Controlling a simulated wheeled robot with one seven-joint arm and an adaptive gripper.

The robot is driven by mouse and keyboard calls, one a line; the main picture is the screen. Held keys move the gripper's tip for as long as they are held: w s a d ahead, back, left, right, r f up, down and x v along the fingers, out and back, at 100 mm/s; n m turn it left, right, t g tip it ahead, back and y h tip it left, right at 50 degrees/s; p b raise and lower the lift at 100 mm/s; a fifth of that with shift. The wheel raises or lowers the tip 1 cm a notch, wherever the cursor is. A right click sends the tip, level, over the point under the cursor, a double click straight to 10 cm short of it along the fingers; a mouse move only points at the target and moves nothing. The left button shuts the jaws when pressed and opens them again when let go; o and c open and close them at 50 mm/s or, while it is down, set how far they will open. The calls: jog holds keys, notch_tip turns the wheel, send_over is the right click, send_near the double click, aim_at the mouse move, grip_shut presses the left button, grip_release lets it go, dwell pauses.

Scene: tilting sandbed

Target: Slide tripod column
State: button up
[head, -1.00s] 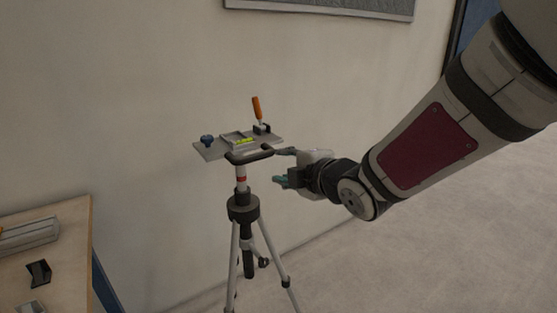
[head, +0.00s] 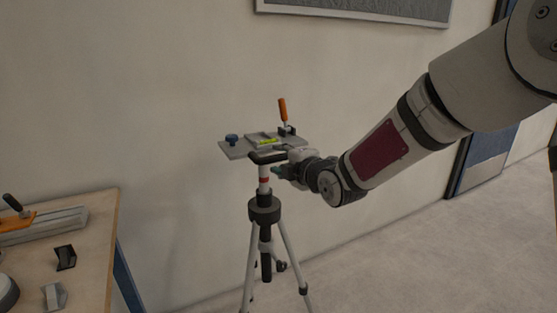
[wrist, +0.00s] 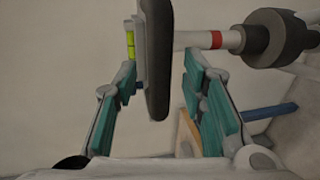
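The tripod (head: 265,210) stands upright near the wall, with a white column (head: 264,172) that carries a red band above a black collar. A grey plate (head: 236,149) with a yellow-green level, a blue knob and an orange-handled clamp sits on top. Under the plate is a black bar handle (head: 268,157), also large in the wrist view (wrist: 157,60). My gripper (head: 280,172) is at the right of the column just below the plate. In the wrist view my gripper (wrist: 165,105) has its teal fingers wide apart, with the handle's end between them, not clamped.
A wooden workbench (head: 95,240) with a vise-like tool (head: 50,222) and dark small parts stands at the left. The wall is close behind the tripod. The grey floor (head: 400,260) at the right is clear.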

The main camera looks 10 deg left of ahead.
jog(key=shift+x, duration=0.85)
jog(key=shift+c, duration=0.3)
grip_shut()
jog(key=shift+f, duration=0.1)
notch_tip(320, 180, down, 11)
jog(key=b, duration=1.2)
jog(key=shift+s, duration=0.1)
grip_release()
jog(key=shift+o, duration=0.3)
jog(key=shift+r, duration=0.2)
